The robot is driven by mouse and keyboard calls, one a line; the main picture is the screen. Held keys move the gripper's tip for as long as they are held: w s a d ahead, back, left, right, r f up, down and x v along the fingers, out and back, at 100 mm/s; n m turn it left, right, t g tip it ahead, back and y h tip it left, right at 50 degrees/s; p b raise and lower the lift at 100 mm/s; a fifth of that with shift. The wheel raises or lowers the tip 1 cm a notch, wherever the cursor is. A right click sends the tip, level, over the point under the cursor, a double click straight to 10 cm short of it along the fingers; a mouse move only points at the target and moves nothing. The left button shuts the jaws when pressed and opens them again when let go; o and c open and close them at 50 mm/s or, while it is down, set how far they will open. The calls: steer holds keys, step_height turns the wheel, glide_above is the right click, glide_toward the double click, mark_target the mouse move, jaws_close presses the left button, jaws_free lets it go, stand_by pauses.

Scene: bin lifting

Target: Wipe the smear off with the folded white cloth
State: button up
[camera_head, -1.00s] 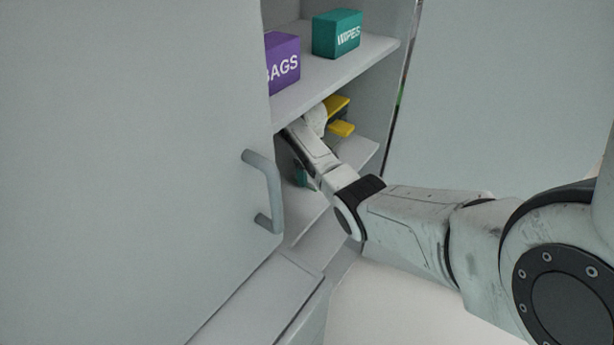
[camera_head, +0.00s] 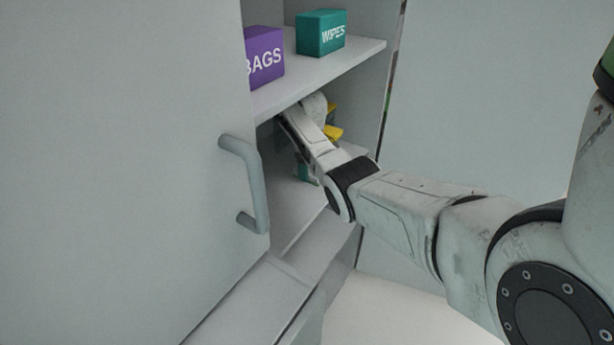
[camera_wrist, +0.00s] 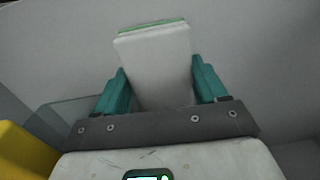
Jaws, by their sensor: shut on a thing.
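The folded white cloth (camera_wrist: 155,62) is a pale flat block with a green line along its far edge. In the wrist view it stands out between the teal fingers of my gripper (camera_wrist: 158,70), which is shut on it. In the head view my arm reaches into the open cabinet below the upper shelf. A bit of teal at my gripper (camera_head: 304,172) shows there, and the cloth cannot be made out. A plain grey surface lies beyond the cloth in the wrist view; whether the cloth touches it I cannot tell. No smear can be made out in either view.
The upper shelf (camera_head: 318,78), just above my wrist, holds a purple BAGS box (camera_head: 265,55) and a teal WIPES box (camera_head: 321,33). A yellow object (camera_head: 333,132) is partly hidden behind my arm. The cabinet door with its handle (camera_head: 254,185) stands at left.

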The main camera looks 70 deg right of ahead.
mark_target(290, 197)
steer(key=shift+d, duration=0.2)
steer(key=shift+f, duration=0.1)
steer(key=a+p, duration=0.2)
steer(key=p, duration=0.1)
steer(key=w+a+p, duration=0.1)
steer(key=a+p, duration=0.2)
steer(key=p, duration=0.1)
steer(key=shift+r, duration=0.2)
steer(key=shift+w+a+f+p, duration=0.15)
steer(key=shift+w+a+p, duration=0.05)
steer(key=shift+a+p, duration=0.4)
steer(key=shift+w+a+f+p, duration=0.15)
steer(key=shift+a+p, duration=0.25)
steer(key=shift+a, duration=0.3)
steer(key=shift+w+a+r+p, duration=0.1)
steer(key=shift+a+r+p, duration=0.05)
steer(key=shift+a+p, duration=0.65)
steer(key=shift+w+a+p, duration=0.15)
steer(key=shift+a+p, duration=0.05)
steer(key=shift+a, duration=0.3)
steer(key=shift+w+a+p, duration=0.15)
steer(key=shift+a, duration=0.35)
